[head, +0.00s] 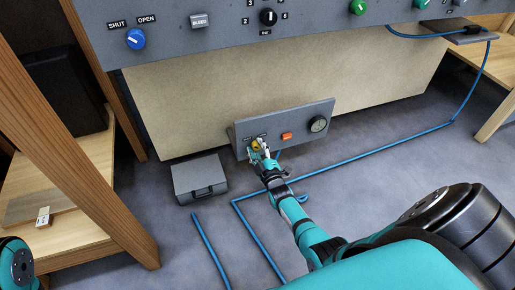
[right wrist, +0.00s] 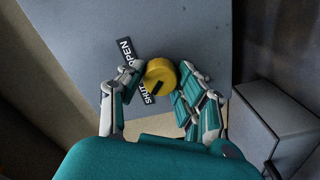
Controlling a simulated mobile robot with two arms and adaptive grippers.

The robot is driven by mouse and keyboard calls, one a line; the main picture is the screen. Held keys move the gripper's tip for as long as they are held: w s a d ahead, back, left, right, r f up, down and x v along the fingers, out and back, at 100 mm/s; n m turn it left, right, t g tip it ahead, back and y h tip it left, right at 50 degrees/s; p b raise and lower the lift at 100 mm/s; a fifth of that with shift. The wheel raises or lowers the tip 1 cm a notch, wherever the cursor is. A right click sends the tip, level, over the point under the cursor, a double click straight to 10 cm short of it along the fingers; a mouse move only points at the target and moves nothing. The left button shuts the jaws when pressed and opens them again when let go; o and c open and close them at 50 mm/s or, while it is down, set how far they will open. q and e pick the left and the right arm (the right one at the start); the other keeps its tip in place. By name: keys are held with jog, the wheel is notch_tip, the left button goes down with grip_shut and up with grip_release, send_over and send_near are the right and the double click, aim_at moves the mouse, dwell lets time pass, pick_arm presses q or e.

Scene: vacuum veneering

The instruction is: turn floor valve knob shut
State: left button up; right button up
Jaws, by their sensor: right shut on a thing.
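The floor valve knob is yellow and sits on the left of a low grey panel; it shows in the head view (head: 256,144) and from close up in the right wrist view (right wrist: 160,73). My right gripper (head: 260,150) has its fingers on either side of the knob and is shut on it. In the right wrist view, an OPEN label (right wrist: 124,52) and a SHUT label (right wrist: 147,92) lie left of the knob, partly covered by a finger. A short dark mark on the knob lies on its lower side, near the SHUT label. My left gripper is out of view.
The low panel (head: 290,118) also carries an orange button (head: 286,136) and a round gauge (head: 318,124). A grey box (head: 200,179) stands left of it. Blue hoses (head: 370,153) run over the floor. A larger control panel (head: 225,30) is above; a wooden shelf (head: 90,165) is at left.

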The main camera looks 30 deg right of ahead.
jog(key=o, duration=1.1)
jog(key=shift+o, duration=0.2)
jog(key=v, duration=1.2)
